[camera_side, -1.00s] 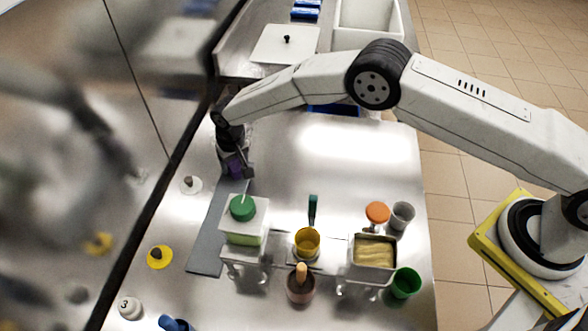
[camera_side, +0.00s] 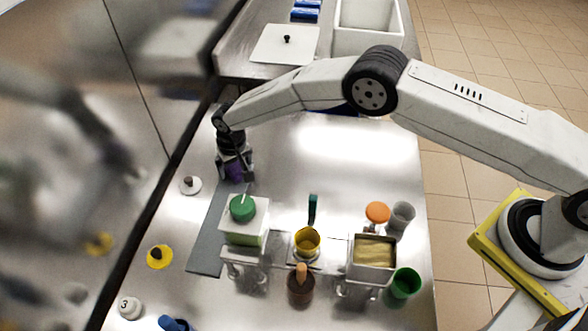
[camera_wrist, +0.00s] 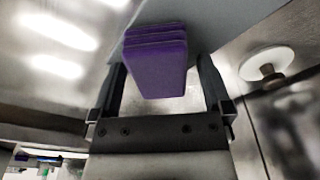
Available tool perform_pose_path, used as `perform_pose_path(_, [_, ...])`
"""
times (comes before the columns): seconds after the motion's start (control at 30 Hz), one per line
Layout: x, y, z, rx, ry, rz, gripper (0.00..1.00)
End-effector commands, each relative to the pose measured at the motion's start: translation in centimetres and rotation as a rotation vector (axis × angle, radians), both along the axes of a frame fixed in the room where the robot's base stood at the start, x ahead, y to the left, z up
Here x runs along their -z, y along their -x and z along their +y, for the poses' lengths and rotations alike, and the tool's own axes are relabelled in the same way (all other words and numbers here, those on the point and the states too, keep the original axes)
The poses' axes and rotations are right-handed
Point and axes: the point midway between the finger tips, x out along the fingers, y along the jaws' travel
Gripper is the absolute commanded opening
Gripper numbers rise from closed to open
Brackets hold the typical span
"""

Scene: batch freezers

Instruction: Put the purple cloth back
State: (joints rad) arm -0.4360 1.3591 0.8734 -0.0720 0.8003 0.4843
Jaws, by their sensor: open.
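The purple cloth (camera_wrist: 156,62) is a folded, layered block. In the wrist view it lies between the two spread fingers of my gripper (camera_wrist: 163,85), with a gap showing on each side. In the side view the purple cloth (camera_side: 234,172) shows at my gripper (camera_side: 236,176), partly hidden by the fingers. The cloth is at the far end of a grey mat (camera_side: 208,240) on the steel table. My gripper is open, pointing down around the cloth.
A white disc with a knob (camera_side: 190,186) lies just left of my gripper. A green-lidded container (camera_side: 244,222) stands nearby on a stand. The table's back middle is clear.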

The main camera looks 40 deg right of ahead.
Motion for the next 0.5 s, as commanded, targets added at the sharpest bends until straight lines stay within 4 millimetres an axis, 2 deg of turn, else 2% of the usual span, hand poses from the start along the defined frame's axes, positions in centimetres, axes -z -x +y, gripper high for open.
perform_pose_path(0.27, [-1.2, 0.0, 0.0, 0.000, -0.001, -0.001, 1.00])
perform_pose_path(0.5, [-3.6, 0.3, 0.0, 0.000, -0.001, -0.002, 1.00])
